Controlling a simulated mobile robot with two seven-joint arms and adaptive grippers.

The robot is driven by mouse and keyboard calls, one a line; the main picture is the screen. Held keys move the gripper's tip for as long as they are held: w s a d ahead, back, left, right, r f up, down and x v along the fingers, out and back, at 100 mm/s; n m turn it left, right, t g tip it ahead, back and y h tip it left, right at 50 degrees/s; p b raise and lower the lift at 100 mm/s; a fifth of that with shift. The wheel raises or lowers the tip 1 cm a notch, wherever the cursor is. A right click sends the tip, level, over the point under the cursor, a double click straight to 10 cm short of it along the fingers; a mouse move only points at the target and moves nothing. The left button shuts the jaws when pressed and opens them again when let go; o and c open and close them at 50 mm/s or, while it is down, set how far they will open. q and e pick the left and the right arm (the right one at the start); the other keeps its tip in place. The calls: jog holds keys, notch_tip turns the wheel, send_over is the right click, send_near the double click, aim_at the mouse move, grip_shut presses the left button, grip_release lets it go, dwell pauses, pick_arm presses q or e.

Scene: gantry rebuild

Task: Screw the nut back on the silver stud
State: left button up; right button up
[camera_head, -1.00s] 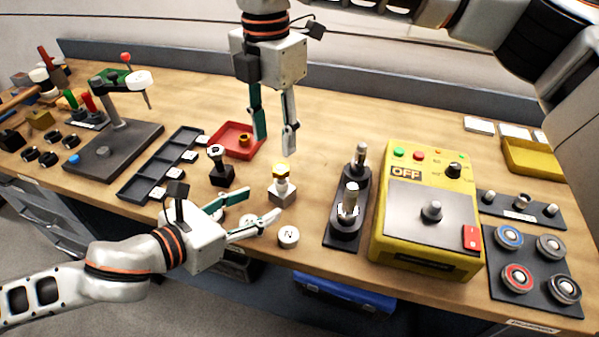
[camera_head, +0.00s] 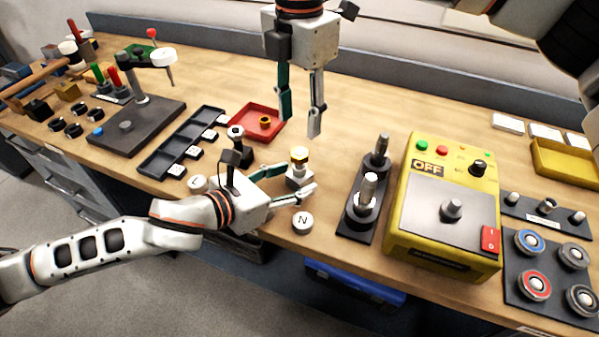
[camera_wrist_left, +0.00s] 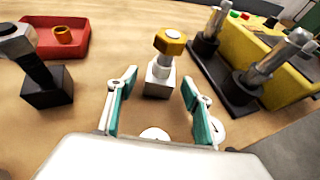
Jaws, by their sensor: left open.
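The silver stud (camera_wrist_left: 158,65) stands upright on a pale metal block (camera_wrist_left: 159,82), with a brass hex nut (camera_wrist_left: 170,41) at its top. The nut also shows in the head view (camera_head: 300,153). My left gripper (camera_wrist_left: 160,80) is open, with its fingers on either side of the block and below the nut. Whether they touch it, I cannot tell. How far the nut is threaded is not visible. Another brass-coloured ring or nut (camera_wrist_left: 64,35) lies in the red tray (camera_wrist_left: 42,56). My right gripper (camera_head: 300,122) hangs open and empty above the table, behind the stud.
A dark stud on a black block (camera_wrist_left: 47,88) stands left of my left gripper. A white disc marked N (camera_head: 303,222) lies near the front edge. To the right are a black plate with two metal posts (camera_head: 355,226) and a yellow box marked OFF (camera_head: 440,247).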

pick_arm(q)
jog(key=shift+x, duration=1.35)
